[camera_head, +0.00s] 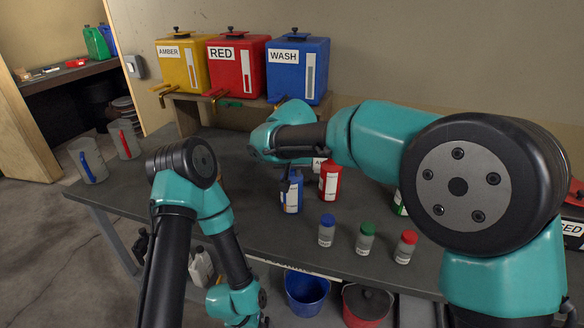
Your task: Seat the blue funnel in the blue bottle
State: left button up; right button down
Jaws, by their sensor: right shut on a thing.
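The blue bottle (291,201) stands upright on the dark bench, with a pale label on its front. My right gripper (285,182) comes down over its top from above, small and dark in the view. It is shut on what seems to be the blue funnel, mostly hidden by the fingers and wrist. I cannot tell whether the funnel touches the bottle's mouth or sits in it. My left arm bends down at the front of the bench, and its gripper is not in view.
A red bottle (330,182) stands close right of the blue one. Blue-capped (327,232), green-capped (365,239) and red-capped (405,248) jars line the front. Amber (182,66), red (237,67) and blue (297,70) drums stand behind. Two grey jugs (88,163) (124,141) are left.

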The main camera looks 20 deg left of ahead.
jog(key=shift+f, duration=1.25)
dwell(1.8)
jog(key=c, duration=1)
grip_release()
jog(key=shift+r, duration=0.1)
jog(key=v, duration=1.7)
jog(key=shift+s, duration=0.15)
jog(key=shift+d, duration=0.1)
